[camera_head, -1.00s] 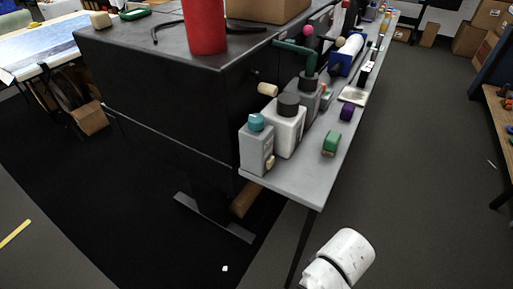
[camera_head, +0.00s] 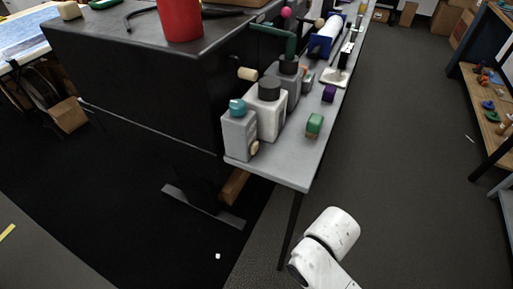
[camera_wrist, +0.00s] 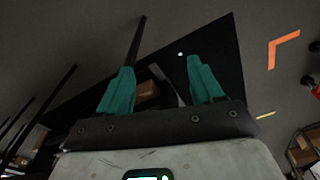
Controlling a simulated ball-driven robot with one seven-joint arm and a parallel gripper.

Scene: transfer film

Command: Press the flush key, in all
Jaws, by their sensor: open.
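No part is plainly recognisable as the flush key. A grey shelf (camera_head: 292,170) along the side of a black cabinet (camera_head: 150,90) carries several small fittings. At its near end stand a grey block with a teal knob (camera_head: 238,107) and a white block with a black cap (camera_head: 270,88). A small green block (camera_head: 314,124) and a purple one (camera_head: 329,93) sit near the outer edge. My gripper (camera_wrist: 160,63) shows in the wrist view, its teal fingers apart with nothing between them. The floor lies beyond it. In the head view only my white arm shows, below and right of the shelf's near end.
A red cylinder (camera_head: 180,18) stands on the cabinet top. A tan peg (camera_head: 247,73) sticks out of the cabinet side above the shelf. A wooden shelf unit (camera_head: 490,105) stands at the right. The grey floor (camera_head: 410,150) between is clear.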

